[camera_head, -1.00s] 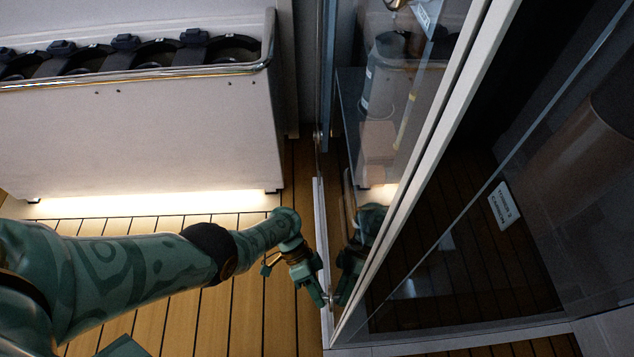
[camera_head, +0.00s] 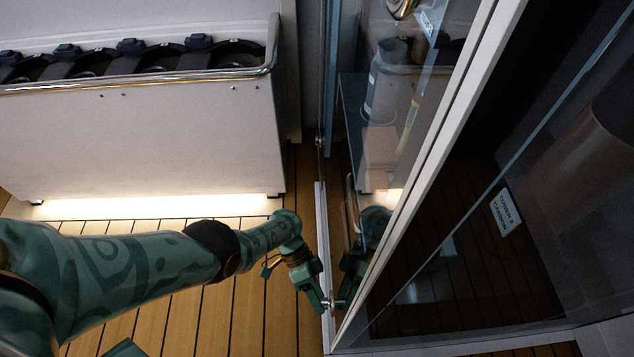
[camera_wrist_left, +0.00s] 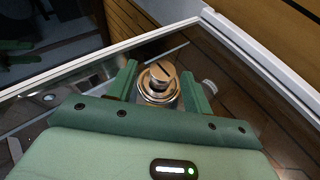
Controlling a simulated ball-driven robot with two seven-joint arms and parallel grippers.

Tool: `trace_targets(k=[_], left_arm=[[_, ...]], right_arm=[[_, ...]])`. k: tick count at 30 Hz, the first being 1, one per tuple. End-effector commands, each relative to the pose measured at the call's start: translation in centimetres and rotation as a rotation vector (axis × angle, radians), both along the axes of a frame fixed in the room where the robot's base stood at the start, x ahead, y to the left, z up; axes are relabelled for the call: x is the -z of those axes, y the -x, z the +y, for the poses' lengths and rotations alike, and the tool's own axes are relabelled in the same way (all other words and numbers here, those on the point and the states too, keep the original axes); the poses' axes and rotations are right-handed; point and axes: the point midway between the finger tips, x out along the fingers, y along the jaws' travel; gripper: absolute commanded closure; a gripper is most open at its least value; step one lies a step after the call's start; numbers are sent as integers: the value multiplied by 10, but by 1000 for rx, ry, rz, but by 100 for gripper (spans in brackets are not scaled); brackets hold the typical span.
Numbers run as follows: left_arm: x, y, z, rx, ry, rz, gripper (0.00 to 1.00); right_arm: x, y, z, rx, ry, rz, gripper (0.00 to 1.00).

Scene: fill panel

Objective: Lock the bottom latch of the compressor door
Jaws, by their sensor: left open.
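The compressor door (camera_head: 410,130) is a glass panel in a pale metal frame. The bottom latch, a round metal knob (camera_wrist_left: 157,82) with a slot across it, sits near the lower corner of the glass in the left wrist view. My left gripper (camera_wrist_left: 162,78) is open, with one green finger on each side of the latch. I cannot tell whether the fingers touch it. In the head view my left gripper (camera_head: 322,303) is at the foot of the door, where a small part of the latch shows. My right gripper is not in view.
A white cabinet (camera_head: 150,140) with a metal rail and several black items on top stands at the left. A dark glass panel (camera_head: 480,240) with a white label is at the right. Wooden floor (camera_head: 200,310) lies open below my left arm.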

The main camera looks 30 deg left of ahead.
Motion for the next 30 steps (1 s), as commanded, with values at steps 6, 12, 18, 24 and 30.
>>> trace_targets(k=[6, 12, 18, 24, 30], left_arm=[[-36, -19, 34, -3, -2, -9, 50], [-69, -37, 72, -3, 1, -6, 50], [-91, -49, 99, -1, 2, -3, 50], [-99, -53, 108, 0, 3, -1, 50], [-99, -53, 109, 1, 3, -1, 50]], right_arm=[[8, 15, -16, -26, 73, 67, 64], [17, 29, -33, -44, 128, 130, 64], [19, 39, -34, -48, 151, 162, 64], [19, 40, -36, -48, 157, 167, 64], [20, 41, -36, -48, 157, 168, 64]])
